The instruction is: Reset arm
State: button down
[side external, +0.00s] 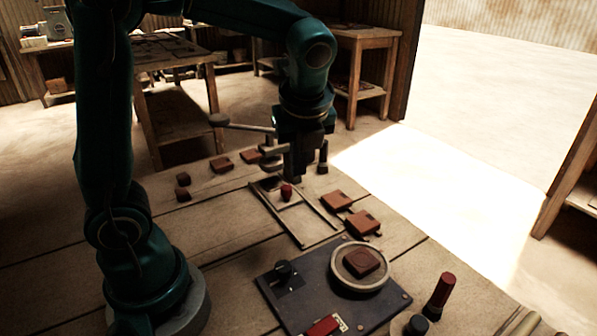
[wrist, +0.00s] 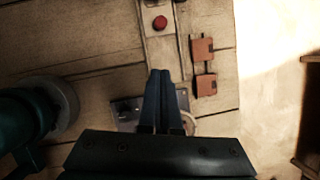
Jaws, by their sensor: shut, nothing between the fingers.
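My gripper (side external: 299,172) is shut and empty. It hangs fingers-down above the plank table, over the far part of a light wooden frame (side external: 317,243). In the wrist view its two fingers (wrist: 160,75) lie together. A red knob (side external: 286,191) sits in the frame, just below and left of the fingertips in the side view. It also shows in the wrist view (wrist: 160,22). A dark press plate (side external: 299,311) stands nearer the camera. A reddish tile (side external: 362,262) lies in its round pale ring (side external: 338,280).
Two reddish tiles (side external: 336,200) (side external: 363,223) lie right of the frame. Several smaller blocks (side external: 221,165) lie at the far left. A red-topped dark cylinder (side external: 439,292) and a dark knob (side external: 417,325) stand at the front right. The planks left of the frame are clear.

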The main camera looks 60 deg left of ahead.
jog(key=s+d+n+t+h, duration=0.2)
jog(key=s+n, duration=0.3)
jog(key=n, duration=0.5)
jog(key=s+d+r+n+t+h, duration=0.1)
jog(key=s+d+n, duration=0.3)
jog(key=n, duration=0.6)
jog(key=shift+s+d+n+t+h, duration=0.4)
jog(key=shift+s+h, duration=0.1)
jog(key=shift+s, duration=0.5)
